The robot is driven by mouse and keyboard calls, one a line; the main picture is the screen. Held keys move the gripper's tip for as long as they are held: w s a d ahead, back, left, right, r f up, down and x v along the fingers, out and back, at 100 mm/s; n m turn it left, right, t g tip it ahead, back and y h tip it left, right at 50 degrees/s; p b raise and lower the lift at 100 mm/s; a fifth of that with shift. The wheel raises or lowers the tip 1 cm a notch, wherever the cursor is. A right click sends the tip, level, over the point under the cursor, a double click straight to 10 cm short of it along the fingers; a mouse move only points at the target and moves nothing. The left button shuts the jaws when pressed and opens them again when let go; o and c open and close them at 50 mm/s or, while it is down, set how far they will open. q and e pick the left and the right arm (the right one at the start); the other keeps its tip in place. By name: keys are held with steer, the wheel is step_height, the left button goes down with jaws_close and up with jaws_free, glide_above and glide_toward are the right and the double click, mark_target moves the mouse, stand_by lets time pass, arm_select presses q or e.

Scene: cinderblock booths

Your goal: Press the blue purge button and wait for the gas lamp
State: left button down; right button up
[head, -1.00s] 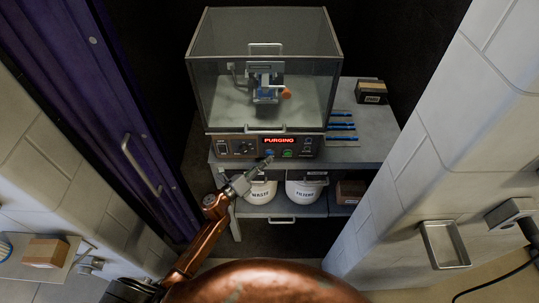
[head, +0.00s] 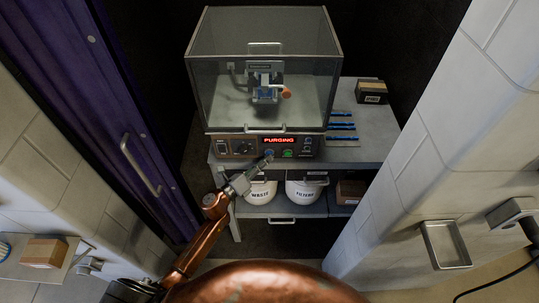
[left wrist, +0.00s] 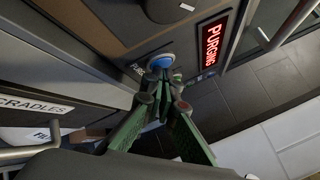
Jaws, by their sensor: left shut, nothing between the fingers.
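The blue purge button (left wrist: 160,62) is on the front panel (head: 231,148) below the glass box, seen in the left wrist view. The red display (head: 279,140) reads "PURGING"; it also shows in the left wrist view (left wrist: 212,44). My left gripper (head: 268,156) is shut and empty, its tips at the panel. In the left wrist view its green fingers (left wrist: 164,82) come together right at the button; I cannot tell whether they touch it. In the head view the tips largely hide the button. A green patch (head: 288,154) sits right of them; I cannot tell if it is the gas lamp.
A clear box (head: 215,85) over a device with an orange knob (head: 285,93) stands on a grey bench (head: 368,145). White tubs marked "WASTE" (head: 258,194) and "FILTERS" (head: 306,192) sit below. A purple door (head: 110,110) and block walls (head: 420,150) flank the booth.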

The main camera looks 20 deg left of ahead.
arm_select(q)
steer(key=shift+a, duration=0.1)
steer(key=s+d, duration=0.1)
steer(key=s, duration=0.4)
steer(key=shift+s+d+p, duration=0.35)
steer(key=shift+s+d, duration=0.05)
stand_by(0.8)
